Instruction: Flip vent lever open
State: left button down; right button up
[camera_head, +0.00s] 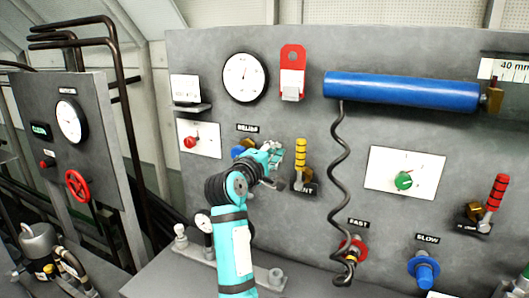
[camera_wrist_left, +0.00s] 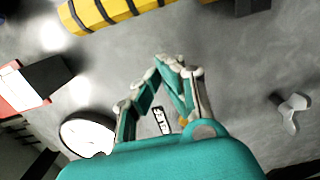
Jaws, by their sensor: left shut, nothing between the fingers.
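A yellow handle with dark bands, apparently the same lever, crosses the top of the left wrist view (camera_wrist_left: 105,12). My left gripper (camera_head: 276,152) is just left of the lever in the head view, shut and empty. In the left wrist view its closed fingertips (camera_wrist_left: 172,66) are below the yellow handle, with a visible gap. My arm hides part of the panel behind it. My right gripper is not in view.
A coiled dark hose (camera_head: 341,190) hangs right of the lever from a blue cylinder (camera_head: 400,90). A red tag (camera_head: 292,72) and a round gauge (camera_head: 244,77) are above. A blue knob (camera_head: 238,152) sits behind my gripper. A red-banded lever (camera_head: 495,192) stands far right.

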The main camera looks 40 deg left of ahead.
aim_at(302, 163)
pick_arm(q)
jog(key=shift+m, duration=0.4)
jog(key=d, duration=0.2)
jog(key=s+d+p, duration=0.1)
jog(key=d, duration=0.1)
jog(key=shift+d+r, duration=0.2)
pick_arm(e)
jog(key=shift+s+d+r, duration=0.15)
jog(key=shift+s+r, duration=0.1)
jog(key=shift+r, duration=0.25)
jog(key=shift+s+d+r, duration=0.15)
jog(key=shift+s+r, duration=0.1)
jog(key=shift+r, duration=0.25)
